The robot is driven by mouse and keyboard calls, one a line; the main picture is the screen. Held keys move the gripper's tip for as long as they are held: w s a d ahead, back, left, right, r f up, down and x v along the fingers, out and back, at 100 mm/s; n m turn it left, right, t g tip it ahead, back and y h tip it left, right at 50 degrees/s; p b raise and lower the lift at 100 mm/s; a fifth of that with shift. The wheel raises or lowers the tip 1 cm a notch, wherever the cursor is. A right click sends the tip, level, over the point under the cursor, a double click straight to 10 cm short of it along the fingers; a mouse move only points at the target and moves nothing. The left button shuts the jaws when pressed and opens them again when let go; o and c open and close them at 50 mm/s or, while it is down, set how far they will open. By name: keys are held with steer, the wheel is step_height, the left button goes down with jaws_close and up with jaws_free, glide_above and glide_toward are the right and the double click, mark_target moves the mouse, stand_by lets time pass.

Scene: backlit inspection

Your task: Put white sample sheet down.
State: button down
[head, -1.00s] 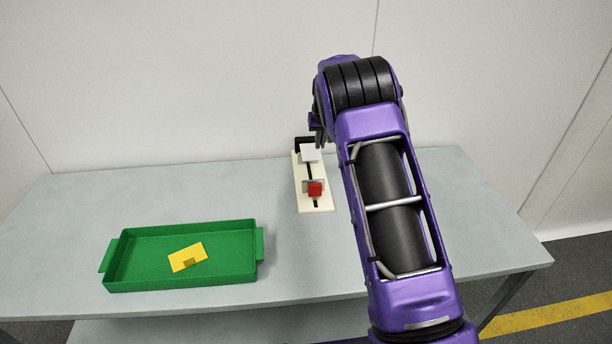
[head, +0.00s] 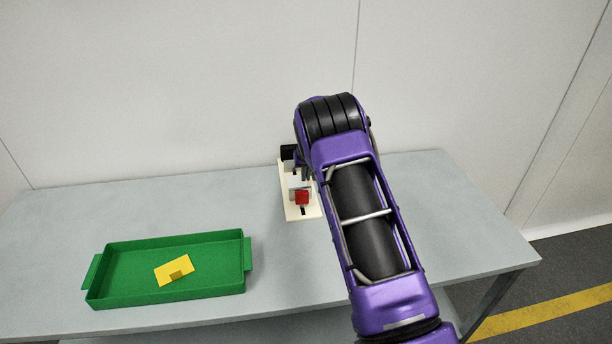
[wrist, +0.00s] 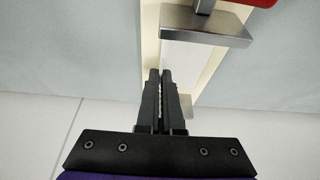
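The white sample sheet (wrist: 185,58) is at the cream fixture (head: 303,211), between my fingertips and a grey metal bar; whether it touches the board I cannot tell. In the head view my arm hides most of it. My gripper (wrist: 161,75) is over the fixture with its fingers nearly together; it appears shut on the sheet's near edge, though the grip itself is hard to see. The metal bar (wrist: 205,26), with a red block (head: 302,197) beside it, crosses the fixture past the sheet.
A green tray (head: 95,290) with a yellow sheet (head: 173,270) in it stands on the grey table at the left. A black part (head: 288,152) rises at the fixture's back end. A wall stands behind the table. Table between tray and fixture is clear.

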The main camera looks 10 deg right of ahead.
steer(key=c, duration=1.1)
jaws_free()
steer(key=shift+f, duration=0.1)
steer(key=shift+s+r, duration=0.1)
steer(key=shift+r, duration=0.45)
steer(key=p+v, duration=0.1)
steer(key=v, duration=1)
steer(key=shift+r, duration=0.15)
